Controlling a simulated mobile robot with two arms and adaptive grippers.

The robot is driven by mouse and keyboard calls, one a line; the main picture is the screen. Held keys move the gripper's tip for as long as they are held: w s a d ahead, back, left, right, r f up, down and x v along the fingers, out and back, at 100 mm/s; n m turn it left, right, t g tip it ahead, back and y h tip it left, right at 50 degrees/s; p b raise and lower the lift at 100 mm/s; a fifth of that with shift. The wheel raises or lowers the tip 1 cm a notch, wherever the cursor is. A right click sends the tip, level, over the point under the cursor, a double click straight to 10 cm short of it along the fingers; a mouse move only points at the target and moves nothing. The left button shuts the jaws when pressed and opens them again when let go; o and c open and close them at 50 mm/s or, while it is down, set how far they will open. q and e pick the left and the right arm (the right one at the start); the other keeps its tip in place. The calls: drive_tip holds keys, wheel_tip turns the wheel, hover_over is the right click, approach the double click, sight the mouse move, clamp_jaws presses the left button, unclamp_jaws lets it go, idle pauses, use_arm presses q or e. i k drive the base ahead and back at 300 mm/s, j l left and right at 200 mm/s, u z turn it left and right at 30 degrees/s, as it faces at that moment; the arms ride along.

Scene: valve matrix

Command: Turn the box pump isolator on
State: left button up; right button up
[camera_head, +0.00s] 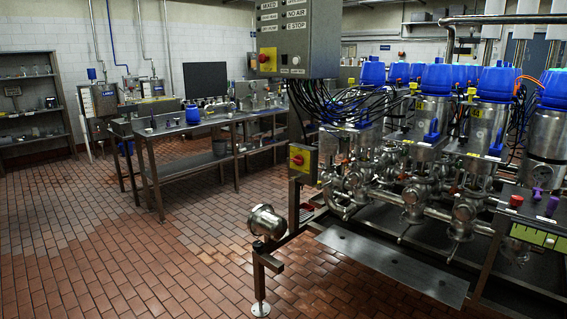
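A red rotary knob on a yellow plate (299,159) is on a small box on the near left post of the valve frame, left of the valves. Another red knob on a yellow plate (266,59) is on the grey control panel (305,35) hanging at the top middle. No readable label shows which of them is the box pump isolator. The knobs are too small to tell their on or off position. Neither of my grippers is in view.
The valve matrix with blue-topped steel valves (434,80) fills the right side. A steel pipe end (267,222) sticks out at its near left corner above a leg. A steel table (185,128) stands at the back left. The tiled floor (130,245) is clear at left.

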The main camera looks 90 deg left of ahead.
sight(299, 159)
drive_tip(key=j+u, duration=0.1)
drive_tip(key=u, duration=2.6)
